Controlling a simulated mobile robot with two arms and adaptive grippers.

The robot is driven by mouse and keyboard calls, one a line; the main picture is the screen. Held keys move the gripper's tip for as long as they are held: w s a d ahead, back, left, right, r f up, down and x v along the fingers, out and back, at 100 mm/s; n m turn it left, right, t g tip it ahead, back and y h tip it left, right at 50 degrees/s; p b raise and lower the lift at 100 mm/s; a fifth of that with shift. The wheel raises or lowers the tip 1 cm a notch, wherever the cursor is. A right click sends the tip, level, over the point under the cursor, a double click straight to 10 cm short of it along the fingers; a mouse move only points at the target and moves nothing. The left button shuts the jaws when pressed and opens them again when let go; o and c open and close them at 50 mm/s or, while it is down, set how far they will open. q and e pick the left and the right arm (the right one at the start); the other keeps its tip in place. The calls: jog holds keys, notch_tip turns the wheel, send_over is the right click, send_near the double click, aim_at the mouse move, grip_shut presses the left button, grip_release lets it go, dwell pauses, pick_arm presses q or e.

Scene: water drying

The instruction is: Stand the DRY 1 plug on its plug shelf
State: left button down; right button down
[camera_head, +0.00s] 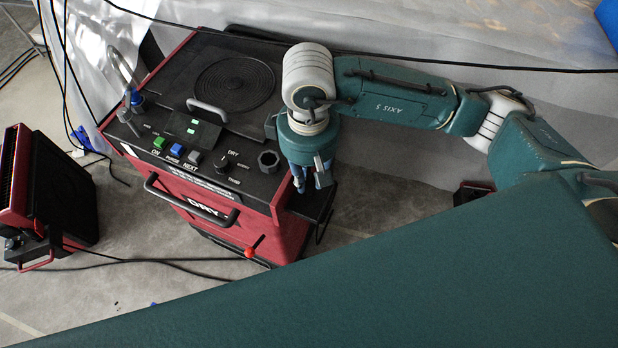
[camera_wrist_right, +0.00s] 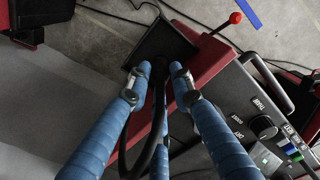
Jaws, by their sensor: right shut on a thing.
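My right gripper (camera_head: 310,183) points down beside the near right corner of the red and black DRY machine (camera_head: 190,190). In the right wrist view its blue fingers (camera_wrist_right: 158,72) are shut on a black plug (camera_wrist_right: 160,70), with a thick black cable (camera_wrist_right: 158,120) looping back between the fingers. A flat black shelf (camera_wrist_right: 168,42) sticks out from the machine's red side just beyond the fingertips; it also shows below the gripper in the head view (camera_head: 312,206). I cannot tell whether the plug touches the shelf. The plug's label is not visible. My left gripper is not in view.
The machine top carries buttons, a knob and a black hexagonal socket (camera_head: 268,161). A red-knobbed lever (camera_head: 252,250) sticks out low at the front. A red heater-like unit (camera_head: 45,190) stands at left. Black cables cross the floor (camera_head: 150,262).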

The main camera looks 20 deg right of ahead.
notch_tip(320, 180, down, 2)
jog(key=shift+f, duration=0.35)
jog(key=c, duration=1.5)
grip_release()
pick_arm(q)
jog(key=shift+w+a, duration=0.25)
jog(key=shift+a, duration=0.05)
pick_arm(e)
jog(key=shift+r, duration=0.4)
notch_tip(320, 180, up, 12)
jog(key=b, duration=0.2)
jog(key=shift+f+b, duration=0.2)
jog(key=shift+b, duration=0.15)
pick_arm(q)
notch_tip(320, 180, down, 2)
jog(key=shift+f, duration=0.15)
